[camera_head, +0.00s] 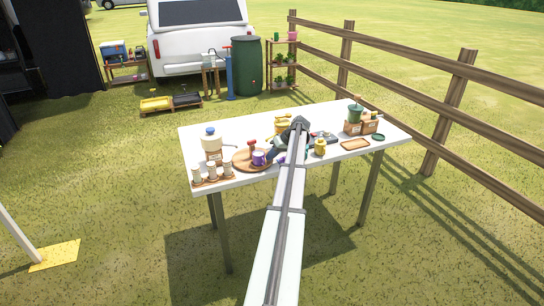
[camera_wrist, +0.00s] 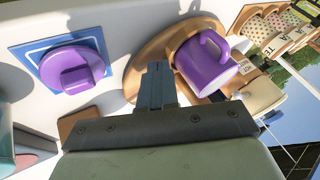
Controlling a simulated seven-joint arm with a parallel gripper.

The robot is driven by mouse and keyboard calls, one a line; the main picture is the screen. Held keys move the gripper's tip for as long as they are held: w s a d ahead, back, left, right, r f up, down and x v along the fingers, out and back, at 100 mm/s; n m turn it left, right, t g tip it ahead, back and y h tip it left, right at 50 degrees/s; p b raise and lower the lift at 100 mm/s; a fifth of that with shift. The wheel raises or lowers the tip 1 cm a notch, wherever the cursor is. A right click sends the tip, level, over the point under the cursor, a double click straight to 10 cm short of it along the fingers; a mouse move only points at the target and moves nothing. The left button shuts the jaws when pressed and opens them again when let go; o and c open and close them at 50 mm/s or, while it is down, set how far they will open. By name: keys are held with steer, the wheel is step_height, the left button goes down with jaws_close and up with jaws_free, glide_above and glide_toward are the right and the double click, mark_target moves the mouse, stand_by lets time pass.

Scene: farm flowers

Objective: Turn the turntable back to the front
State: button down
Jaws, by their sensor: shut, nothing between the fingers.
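The turntable (camera_head: 240,163) is a round brown wooden disc near the front left of the white table. In the wrist view the turntable (camera_wrist: 137,70) lies behind my fingers, with the purple mug (camera_wrist: 208,68) just right of the fingertips. My gripper (camera_wrist: 155,75) is shut and empty, its tips over or against the disc's edge; contact cannot be told. In the head view my gripper (camera_head: 272,152) is at the disc's right side, partly hidden by my arm.
A purple knob on a blue plate (camera_wrist: 95,38) is left of the fingers.

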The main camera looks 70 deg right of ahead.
steer(key=shift+w+a, duration=0.25)
steer(key=shift+a, duration=0.7)
steer(key=shift+d, duration=0.1)
steer(key=shift+s+d, duration=1.35)
steer(key=shift+s, duration=0.1)
steer(key=a+v, duration=0.1)
steer(key=v, duration=0.9)
steer(key=shift+a, duration=0.2)
steer(key=shift+s, duration=0.1)
